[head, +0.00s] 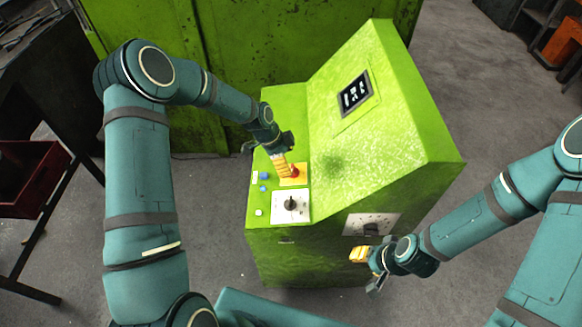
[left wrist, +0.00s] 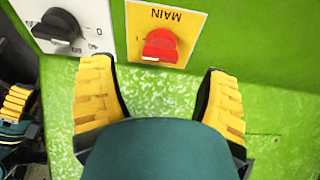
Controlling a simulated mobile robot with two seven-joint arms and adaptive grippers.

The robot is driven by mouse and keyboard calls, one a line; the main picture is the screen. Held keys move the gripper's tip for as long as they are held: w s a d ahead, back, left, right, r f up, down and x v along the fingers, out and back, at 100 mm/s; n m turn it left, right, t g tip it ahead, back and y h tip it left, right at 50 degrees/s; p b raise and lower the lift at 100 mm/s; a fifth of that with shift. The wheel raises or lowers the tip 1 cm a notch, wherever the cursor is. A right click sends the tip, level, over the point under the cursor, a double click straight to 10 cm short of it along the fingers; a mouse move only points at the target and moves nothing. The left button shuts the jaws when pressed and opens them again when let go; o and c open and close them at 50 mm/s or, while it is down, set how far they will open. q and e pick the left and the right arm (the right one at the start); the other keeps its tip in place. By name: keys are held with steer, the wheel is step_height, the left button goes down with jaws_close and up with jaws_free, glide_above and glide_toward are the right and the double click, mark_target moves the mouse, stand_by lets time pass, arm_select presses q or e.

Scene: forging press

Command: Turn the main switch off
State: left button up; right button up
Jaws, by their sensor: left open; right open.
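My left gripper (head: 283,164) is over the panel beside the knob. In the left wrist view its yellow fingers (left wrist: 158,72) are apart and empty, with the knob ahead of the gap between them, apparently not touched. My right gripper (head: 364,270) is open and empty in front of the cabinet's lower face.
A white plate with a black rotary knob (head: 290,204) is next to the main switch, with blue buttons (head: 264,176) beside it. A second dial plate (head: 371,223) is on the front face near my right gripper. A small display (head: 355,93) is higher on the cabinet.

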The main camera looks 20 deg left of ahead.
mark_target(292, 168)
arm_select(q)
steer(key=shift+x, duration=1.8)
steer(key=c, duration=1.2)
